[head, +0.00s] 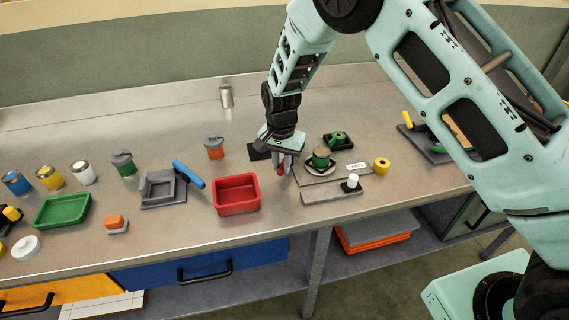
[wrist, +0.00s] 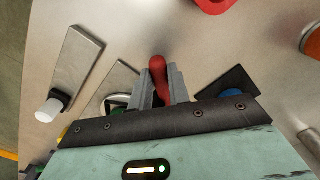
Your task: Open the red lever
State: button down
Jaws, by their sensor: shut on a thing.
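The red lever (wrist: 158,68) shows in the wrist view as a rounded red handle between the two fingers of my gripper (wrist: 160,90). My gripper is shut on it, with the red end sticking out past the fingertips. In the head view my gripper (head: 281,168) points down at the bench, and a small red part of the lever (head: 281,170) shows at its fingertips. The lever's base is mostly hidden by my gripper; a dark plate (head: 259,152) shows just beside it. I cannot tell the lever's angle for sure.
A red tray (head: 236,206) stands to the left on the metal bench (head: 170,243).

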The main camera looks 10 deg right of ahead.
jog(key=shift+w+a+r, duration=0.1)
jog(key=c, duration=1.3)
grip_release()
notch_tip(320, 180, up, 17)
jog(key=b, duration=0.3)
jog(key=shift+r, duration=0.2)
jog(key=s+a+r+n+y, duration=0.15)
jog(key=s+n, duration=0.25)
jog(key=s, duration=0.5)
jog(key=s+a+n, duration=0.2)
jog(key=s+n, duration=0.1)
jog(key=s, duration=0.5)
jog(key=s+d+f+n, duration=0.1)
jog(key=s+n, duration=0.1)
jog(key=s, duration=0.4)
jog(key=s+d+f+n, duration=0.1)
jog(key=s+n, duration=0.2)
jog(key=s, duration=0.3)
jog(key=s+d+f+n+h, duration=0.1)
jog(key=s+n, duration=0.2)
jog(key=s, duration=0.3)
jog(key=shift+s+d+f, duration=0.1)
jog(key=shift+d+f, duration=0.15)
jog(key=shift+d, duration=0.1)
